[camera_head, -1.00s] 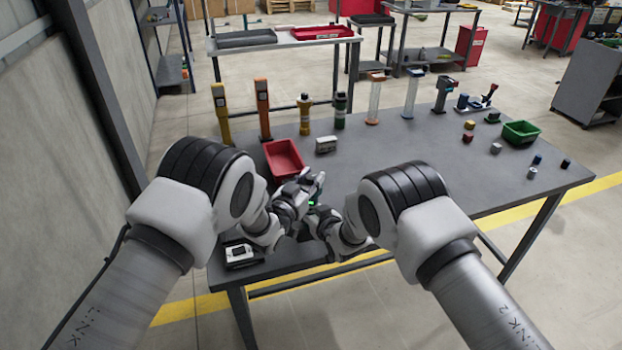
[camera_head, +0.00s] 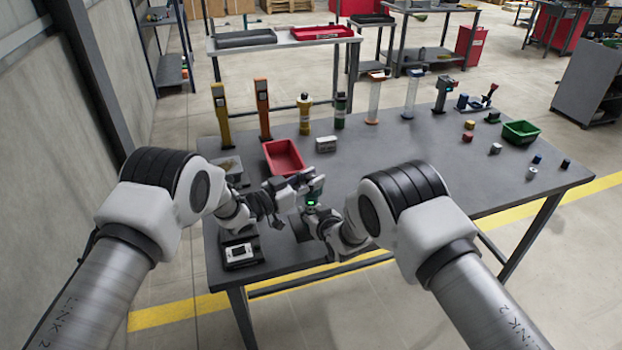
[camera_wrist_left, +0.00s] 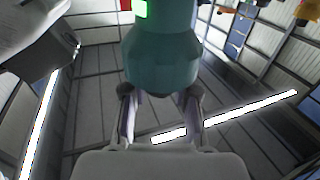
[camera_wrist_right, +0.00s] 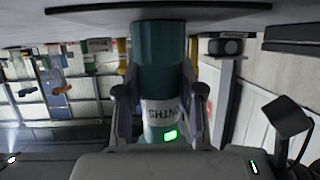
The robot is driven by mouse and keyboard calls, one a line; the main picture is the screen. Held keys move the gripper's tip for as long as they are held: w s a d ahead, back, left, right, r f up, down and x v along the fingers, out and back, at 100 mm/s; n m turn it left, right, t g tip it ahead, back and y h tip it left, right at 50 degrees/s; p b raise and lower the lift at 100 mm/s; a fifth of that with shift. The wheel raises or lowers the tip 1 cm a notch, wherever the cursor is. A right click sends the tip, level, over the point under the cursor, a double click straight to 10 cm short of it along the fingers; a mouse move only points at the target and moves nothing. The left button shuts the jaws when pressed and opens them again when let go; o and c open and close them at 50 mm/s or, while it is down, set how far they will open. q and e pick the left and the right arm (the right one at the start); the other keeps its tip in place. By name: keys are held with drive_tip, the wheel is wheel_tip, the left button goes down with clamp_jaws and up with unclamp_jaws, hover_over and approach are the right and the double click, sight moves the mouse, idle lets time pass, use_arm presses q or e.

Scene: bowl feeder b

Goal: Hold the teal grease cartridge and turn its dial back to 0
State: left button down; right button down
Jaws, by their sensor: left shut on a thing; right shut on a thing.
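The teal grease cartridge (camera_head: 316,187) is held off the table near its front edge, between my two grippers. My left gripper (camera_head: 308,181) is shut on its upper end, coming from the left; in the left wrist view the rounded teal end (camera_wrist_left: 162,60) sits between the fingers. My right gripper (camera_head: 312,211) is shut on the body lower down. The right wrist view shows the teal body (camera_wrist_right: 158,50) between the fingers, with a white lettered label and a lit green display (camera_wrist_right: 170,135). The dial's reading cannot be made out.
A black device with a white panel (camera_head: 239,253) stands at the front left table corner. A red bin (camera_head: 284,157) and a small grey box (camera_head: 326,145) lie behind my grippers. Several upright tools line the back edge.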

use_arm(q)
drive_tip(key=m+g+h, duration=0.2)
drive_tip(key=g, duration=0.2)
drive_tip(key=m+g+h, duration=0.1)
drive_tip(key=m+g, duration=0.2)
drive_tip(key=shift+m+g+h, duration=0.3)
drive_tip(key=shift+g+h, duration=0.1)
drive_tip(key=c, duration=0.8)
unclamp_jaws()
drive_tip(key=shift+c, duration=0.2)
drive_tip(key=s+a, duration=0.2)
drive_tip(key=a, duration=0.9)
drive_tip(key=shift+a, duration=0.4)
